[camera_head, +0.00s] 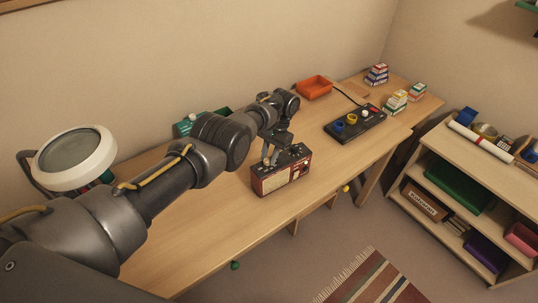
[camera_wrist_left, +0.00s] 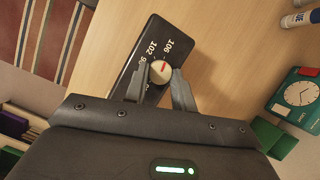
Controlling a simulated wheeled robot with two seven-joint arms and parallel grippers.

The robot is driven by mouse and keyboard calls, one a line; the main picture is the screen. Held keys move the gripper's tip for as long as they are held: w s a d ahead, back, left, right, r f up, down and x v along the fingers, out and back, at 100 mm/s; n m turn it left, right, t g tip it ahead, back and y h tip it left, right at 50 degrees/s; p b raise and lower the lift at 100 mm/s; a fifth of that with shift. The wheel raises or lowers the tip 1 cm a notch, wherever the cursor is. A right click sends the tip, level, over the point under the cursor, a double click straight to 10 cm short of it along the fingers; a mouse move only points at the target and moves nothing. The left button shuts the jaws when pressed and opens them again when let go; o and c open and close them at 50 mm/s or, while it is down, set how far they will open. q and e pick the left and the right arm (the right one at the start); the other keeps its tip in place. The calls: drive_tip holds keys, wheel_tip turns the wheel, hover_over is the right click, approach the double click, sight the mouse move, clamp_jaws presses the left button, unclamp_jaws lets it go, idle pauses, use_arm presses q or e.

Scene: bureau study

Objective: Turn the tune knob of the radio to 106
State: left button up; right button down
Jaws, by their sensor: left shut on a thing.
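The radio (camera_head: 291,177) is a small red-brown box with a pale front, standing near the front edge of the desk. The cream tune knob (camera_wrist_left: 160,73) has a red pointer mark, which points roughly towards the 106. My left gripper (camera_head: 270,158) reaches down onto the radio's top from above. In the left wrist view its two fingers (camera_wrist_left: 159,80) are shut on the knob, one on each side. My right gripper is not in view.
A black panel with coloured knobs (camera_head: 356,126) and an orange tray (camera_head: 314,88) stand further back on the desk (camera_head: 215,215). A teal box with a white clock face (camera_wrist_left: 299,92) lies near the radio. A low shelf (camera_head: 470,165) stands at the right.

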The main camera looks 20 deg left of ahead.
use_arm(q)
drive_tip(key=o, duration=1)
